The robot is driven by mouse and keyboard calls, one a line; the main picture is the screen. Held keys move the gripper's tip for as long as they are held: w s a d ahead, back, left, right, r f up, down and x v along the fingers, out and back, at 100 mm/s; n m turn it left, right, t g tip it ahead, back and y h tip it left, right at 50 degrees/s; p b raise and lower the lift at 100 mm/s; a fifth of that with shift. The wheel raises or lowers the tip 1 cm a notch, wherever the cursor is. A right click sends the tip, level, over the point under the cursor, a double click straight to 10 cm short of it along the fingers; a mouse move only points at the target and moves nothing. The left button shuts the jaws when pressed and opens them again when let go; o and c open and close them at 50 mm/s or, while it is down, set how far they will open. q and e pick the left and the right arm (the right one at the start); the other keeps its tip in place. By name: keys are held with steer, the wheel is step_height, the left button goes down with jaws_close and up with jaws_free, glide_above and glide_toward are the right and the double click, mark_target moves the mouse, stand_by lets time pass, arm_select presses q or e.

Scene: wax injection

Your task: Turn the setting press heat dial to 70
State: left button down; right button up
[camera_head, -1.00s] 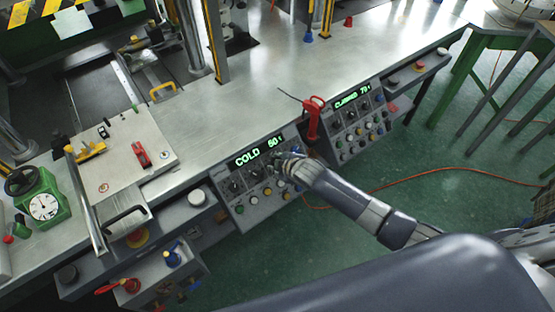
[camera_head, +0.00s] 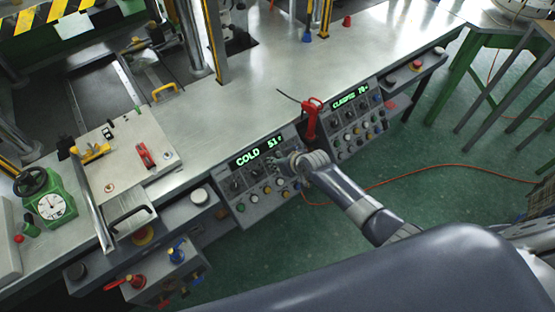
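The left control panel (camera_head: 228,192) on the bench front has a green display (camera_head: 258,152) that reads COLD and about 51. Dark dials (camera_head: 236,184) and coloured buttons sit below the display. My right gripper (camera_head: 284,162) comes from the right and is against the panel's upper right, just under the display's end. It covers whatever dial is there, and I cannot tell whether its fingers are shut on it. A second panel (camera_head: 340,143) to the right has a green display (camera_head: 350,98) that seems to read CLAMPED and about 70. My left gripper is not in view.
A red-handled tool (camera_head: 312,112) stands between the two panels, close to my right gripper. A press plate (camera_head: 130,160) and a green dial gauge (camera_head: 52,205) are at left. The steel bench top (camera_head: 290,70) is largely clear. An orange cable (camera_head: 420,178) lies on the floor.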

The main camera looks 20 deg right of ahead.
steer(key=m, duration=0.5)
steer(key=shift+d+f+m+y, duration=0.1)
steer(key=shift+d+m+y, duration=0.05)
steer(key=shift+m+y, duration=0.2)
stand_by(0.5)
steer(key=o, duration=1.1)
steer(key=shift+c, duration=0.2)
steer(key=v, duration=1.2)
steer(key=shift+d, duration=0.1)
